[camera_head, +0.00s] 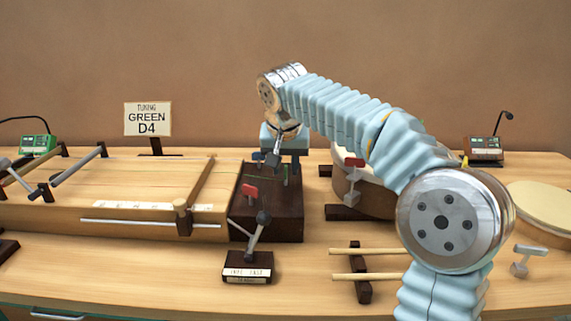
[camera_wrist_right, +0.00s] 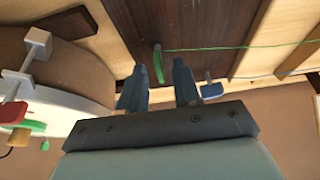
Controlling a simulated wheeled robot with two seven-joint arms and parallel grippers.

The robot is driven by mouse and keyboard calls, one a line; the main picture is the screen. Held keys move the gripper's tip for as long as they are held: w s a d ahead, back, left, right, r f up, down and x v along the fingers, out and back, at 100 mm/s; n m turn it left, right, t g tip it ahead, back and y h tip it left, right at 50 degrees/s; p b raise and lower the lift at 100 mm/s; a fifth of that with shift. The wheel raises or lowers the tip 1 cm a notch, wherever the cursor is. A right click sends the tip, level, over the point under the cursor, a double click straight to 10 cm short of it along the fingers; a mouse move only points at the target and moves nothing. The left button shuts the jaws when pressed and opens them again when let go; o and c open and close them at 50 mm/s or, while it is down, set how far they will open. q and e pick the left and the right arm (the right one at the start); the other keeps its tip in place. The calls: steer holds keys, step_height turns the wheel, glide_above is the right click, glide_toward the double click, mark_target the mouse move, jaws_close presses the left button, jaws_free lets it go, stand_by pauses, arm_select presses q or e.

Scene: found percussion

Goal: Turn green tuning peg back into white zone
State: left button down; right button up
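The green tuning peg (camera_head: 286,176) stands on the dark wooden block at the right end of the stringed board. In the right wrist view the green peg (camera_wrist_right: 158,64) shows between and just beyond the fingertips, with a green string running from it. My right gripper (camera_head: 284,162) points down over the block. In its wrist view the two blue fingers (camera_wrist_right: 159,72) are apart, with a gap around the peg; contact is not visible. I cannot make out the white zone. My left gripper is not in view.
A red peg (camera_head: 250,191) stands on the same block; a blue peg (camera_wrist_right: 210,89) is beside one finger. A sign (camera_head: 148,119) reads "TUNING GREEN D4". A lever stand (camera_head: 248,267) is in front. Drums, sticks (camera_head: 368,252) and a green tuner box (camera_head: 38,145) stand around.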

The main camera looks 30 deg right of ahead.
jaws_close()
steer(key=shift+n, duration=0.4)
steer(key=n+y, duration=0.1)
steer(key=n, duration=0.1)
steer(key=n+y, duration=0.1)
steer(key=n, duration=0.1)
steer(key=shift+d+t, duration=0.15)
steer(key=shift+t, duration=0.15)
steer(key=shift+d+n+y, duration=0.1)
steer(key=shift+n+y, duration=0.7)
steer(key=shift+n, duration=1.7)
jaws_free()
